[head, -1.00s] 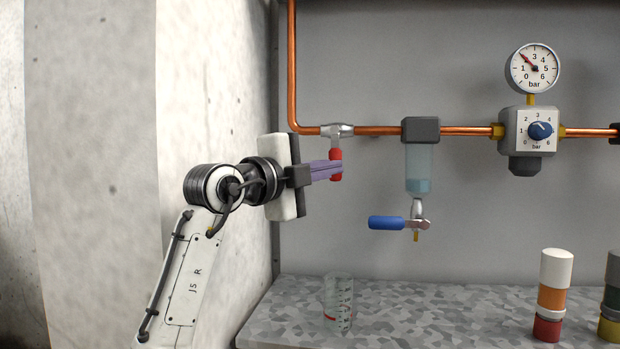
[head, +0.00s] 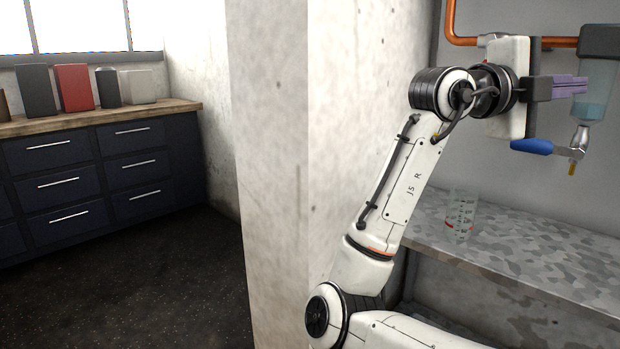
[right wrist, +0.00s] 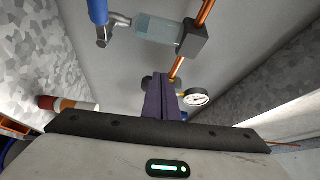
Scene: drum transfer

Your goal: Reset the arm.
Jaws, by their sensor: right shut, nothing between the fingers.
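My right arm rises from the bottom of the head view, and its gripper (head: 572,86) points right, in front of the grey panel. Its purple fingers are shut with nothing between them. They overlap the filter bowl (head: 594,100) in the head view; I cannot tell whether they touch it. In the right wrist view the shut fingers (right wrist: 162,98) stand at the centre, with the clear bowl (right wrist: 158,33) above them and apart. The blue-handled drain valve (head: 532,147) hangs below the bowl. My left gripper is not in view.
A clear measuring beaker (head: 459,216) stands on the mottled grey bench (head: 520,243). A copper pipe (head: 451,20) runs along the panel. A concrete wall (head: 300,150) stands left of my arm. Dark drawers (head: 100,170) and open floor lie further left. A gauge (right wrist: 196,97) shows in the wrist view.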

